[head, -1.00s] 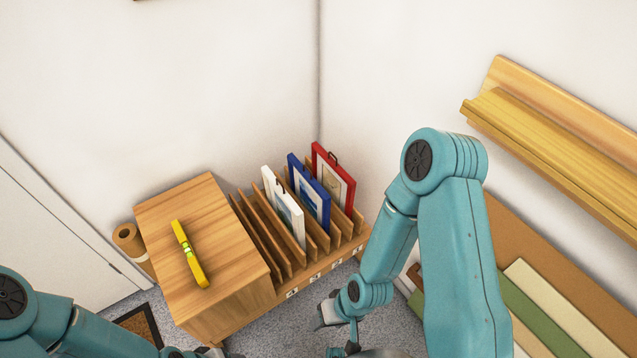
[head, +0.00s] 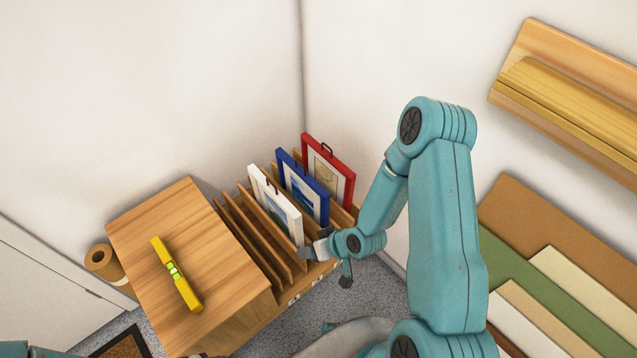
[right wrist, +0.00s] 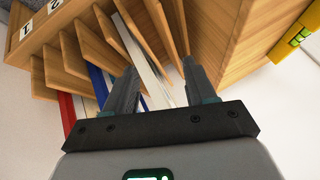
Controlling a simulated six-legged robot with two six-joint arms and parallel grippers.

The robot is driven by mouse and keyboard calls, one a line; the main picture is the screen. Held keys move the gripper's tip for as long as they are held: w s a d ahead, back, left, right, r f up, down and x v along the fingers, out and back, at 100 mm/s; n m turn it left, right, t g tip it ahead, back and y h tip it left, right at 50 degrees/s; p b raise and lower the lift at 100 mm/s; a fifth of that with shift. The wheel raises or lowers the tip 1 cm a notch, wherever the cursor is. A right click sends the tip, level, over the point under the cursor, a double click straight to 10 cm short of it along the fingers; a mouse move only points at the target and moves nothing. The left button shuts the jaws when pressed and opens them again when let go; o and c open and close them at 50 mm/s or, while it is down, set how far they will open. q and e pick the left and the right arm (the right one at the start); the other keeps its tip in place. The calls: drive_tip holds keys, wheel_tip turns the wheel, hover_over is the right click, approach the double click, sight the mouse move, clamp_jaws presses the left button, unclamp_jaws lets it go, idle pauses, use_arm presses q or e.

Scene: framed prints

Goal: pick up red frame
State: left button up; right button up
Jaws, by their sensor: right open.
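The red frame (head: 328,170) stands upright in the far right slot of a wooden rack (head: 262,262), with a dark hanger on top. In the right wrist view its red edge (right wrist: 67,114) is left of the fingers. The blue frame (head: 303,188) and the white frame (head: 274,203) stand in front of it. My right gripper (head: 312,250) is open at the rack's right side, near the white frame's lower edge. In the right wrist view the white frame (right wrist: 146,58) passes between the open fingers (right wrist: 160,88); contact is unclear.
A wooden cabinet (head: 185,255) with a yellow level (head: 177,275) on top adjoins the rack on the left. A brown roll (head: 101,259) stands beside it. A wall ledge (head: 575,100) and leaning boards (head: 545,255) are on the right. Floor is clear before the rack.

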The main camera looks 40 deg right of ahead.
drive_tip(key=w+d+f+t+h+b, duration=0.1)
drive_tip(key=w+d+f+t+b, duration=0.15)
drive_tip(key=d, duration=0.35)
drive_tip(key=w+d+f+t+b, duration=0.1)
drive_tip(key=d+f+t+b, duration=0.15)
drive_tip(key=d, duration=0.35)
drive_tip(key=n+t+h+b, duration=0.1)
drive_tip(key=n+t+b, duration=0.15)
drive_tip(key=b, duration=0.45)
approach(344, 197)
drive_tip(key=w+f, duration=0.1)
drive_tip(key=w, duration=0.1)
drive_tip(key=w+f+b, duration=0.1)
drive_tip(key=w+f, duration=0.1)
drive_tip(key=w, duration=0.1)
drive_tip(key=shift+w+d+f, duration=0.25)
drive_tip(key=shift+w+f, duration=0.1)
drive_tip(key=shift+f, duration=0.05)
drive_tip(key=b+x, duration=0.2)
drive_tip(key=x, duration=0.3)
drive_tip(key=shift+f, duration=0.1)
drive_tip(key=shift+w, duration=0.1)
clamp_jaws()
